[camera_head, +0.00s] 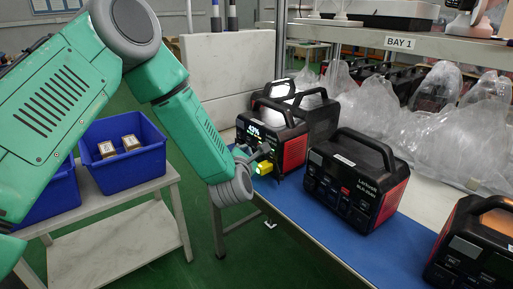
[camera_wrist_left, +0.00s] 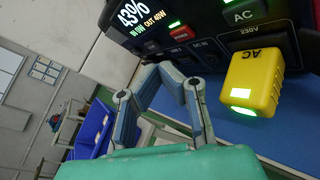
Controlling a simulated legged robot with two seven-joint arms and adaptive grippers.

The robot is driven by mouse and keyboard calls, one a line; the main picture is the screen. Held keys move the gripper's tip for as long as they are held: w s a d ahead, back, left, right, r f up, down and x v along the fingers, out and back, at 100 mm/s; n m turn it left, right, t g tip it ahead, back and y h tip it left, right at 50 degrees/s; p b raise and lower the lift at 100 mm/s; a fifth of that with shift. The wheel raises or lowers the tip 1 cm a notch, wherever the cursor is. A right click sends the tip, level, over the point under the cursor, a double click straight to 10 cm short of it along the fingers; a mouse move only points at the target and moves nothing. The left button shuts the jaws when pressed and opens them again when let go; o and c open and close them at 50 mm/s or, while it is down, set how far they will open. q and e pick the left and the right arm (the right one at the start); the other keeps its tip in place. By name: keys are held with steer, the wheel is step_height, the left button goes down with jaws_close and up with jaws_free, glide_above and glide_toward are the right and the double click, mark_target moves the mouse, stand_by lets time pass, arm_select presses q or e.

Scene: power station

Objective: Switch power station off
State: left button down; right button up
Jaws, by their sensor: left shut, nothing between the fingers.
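The power station (camera_head: 290,146) with a lit screen stands on the blue mat, black with red sides. In the left wrist view its screen (camera_wrist_left: 133,12) reads 43%, with an output of 40W. An AC button (camera_wrist_left: 243,14) shows a green light, and another button (camera_wrist_left: 182,32) also has a light strip. A yellow AC plug (camera_wrist_left: 254,82) with a glowing green end sits in the 230V socket; the head view shows it too (camera_head: 264,168). My left gripper (camera_head: 252,153) is shut and empty, close in front of the panel. Its fingers (camera_wrist_left: 178,80) show below the lower buttons, left of the plug. My right gripper is out of view.
Another power station (camera_head: 355,180) stands to the right, and one more (camera_head: 475,245) at the right edge. Clear plastic-wrapped units (camera_head: 435,125) line the back. A blue bin (camera_head: 125,150) with two small boxes stands on a side table at left.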

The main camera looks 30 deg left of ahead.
mark_target(257, 144)
arm_select(q)
steer(key=shift+w+d+r, duration=0.1)
steer(key=shift+d+r, duration=0.15)
steer(key=shift+d, duration=0.4)
steer(key=shift+d+r, duration=0.2)
steer(key=shift+d, duration=0.45)
steer(key=shift+w+d, duration=0.1)
steer(key=shift+d, duration=0.1)
steer(key=shift+w, duration=0.1)
steer(key=shift+w+a+f, duration=0.1)
steer(key=shift+a+f, duration=0.05)
steer(key=shift+a, duration=0.55)
steer(key=shift+d, duration=0.5)
steer(key=shift+w+d+r, duration=0.15)
steer(key=shift+d+r, duration=0.1)
steer(key=shift+d, duration=0.1)
steer(key=shift+a+f, duration=0.15)
steer(key=shift+a, duration=0.4)
steer(key=shift+a+f, duration=0.1)
steer(key=shift+a, duration=0.2)
steer(key=shift+s+a+b, duration=0.1)
steer(key=shift+s+b, duration=0.25)
steer(key=shift+s, duration=0.2)
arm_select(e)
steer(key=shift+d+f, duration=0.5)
arm_select(q)
steer(key=shift+a, duration=0.1)
